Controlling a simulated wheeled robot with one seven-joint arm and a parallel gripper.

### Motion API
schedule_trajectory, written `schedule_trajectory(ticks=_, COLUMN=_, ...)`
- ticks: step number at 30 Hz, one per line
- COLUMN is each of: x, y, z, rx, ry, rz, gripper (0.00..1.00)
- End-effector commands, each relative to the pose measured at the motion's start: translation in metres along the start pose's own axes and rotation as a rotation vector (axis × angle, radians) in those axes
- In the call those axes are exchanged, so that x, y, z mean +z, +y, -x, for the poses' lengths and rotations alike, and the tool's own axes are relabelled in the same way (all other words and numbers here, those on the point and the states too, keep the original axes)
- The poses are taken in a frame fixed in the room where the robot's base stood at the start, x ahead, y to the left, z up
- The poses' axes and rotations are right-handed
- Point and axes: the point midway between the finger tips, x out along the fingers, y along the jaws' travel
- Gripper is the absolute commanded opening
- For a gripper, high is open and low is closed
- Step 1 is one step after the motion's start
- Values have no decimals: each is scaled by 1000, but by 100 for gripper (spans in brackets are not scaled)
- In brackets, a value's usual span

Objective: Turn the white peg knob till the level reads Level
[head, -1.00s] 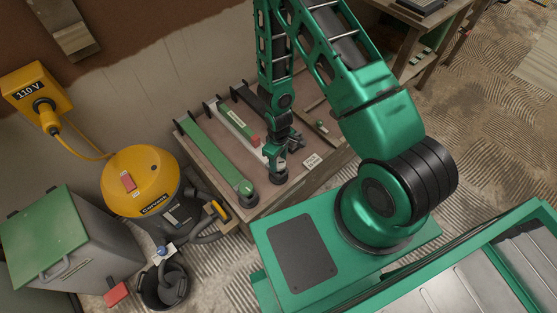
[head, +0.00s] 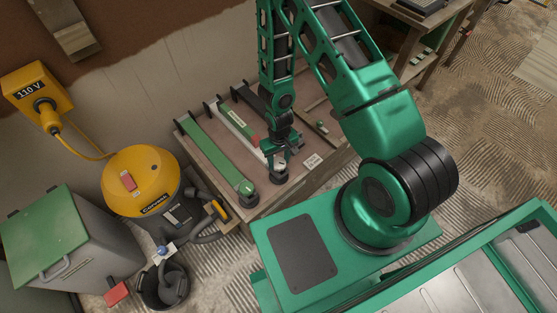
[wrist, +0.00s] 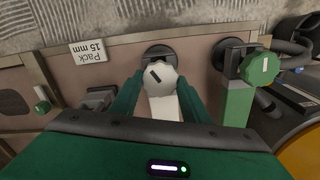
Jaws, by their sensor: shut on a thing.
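The white peg knob (wrist: 160,78), a faceted knob with a dark slot mark, sits on a round dark base at the end of a white bar (wrist: 165,106). My gripper (wrist: 160,84) is shut on it, with one green finger on each side. In the head view my gripper (head: 280,164) reaches down over the knob at the front of the bench, largely covering it. A green strip with a pale label and a red end (head: 240,122) lies along the white bar. I cannot read any level indication in these views.
A green bar with a green knob (head: 246,187) runs left of the white one; the knob also shows in the wrist view (wrist: 260,67). A "Pack 15 mm" card (wrist: 88,50) lies beside the white knob. A yellow vacuum (head: 145,180) stands left of the bench.

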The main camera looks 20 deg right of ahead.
Motion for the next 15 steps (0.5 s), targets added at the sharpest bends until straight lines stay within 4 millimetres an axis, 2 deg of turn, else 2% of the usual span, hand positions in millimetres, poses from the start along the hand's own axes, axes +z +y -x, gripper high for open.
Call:
schedule_trajectory(ticks=6, x=0, y=2, z=0, rx=4, ry=1, rz=-75, gripper=20)
schedule_trajectory(ticks=15, x=0, y=2, z=0, rx=4, ry=1, rz=-99, gripper=20)
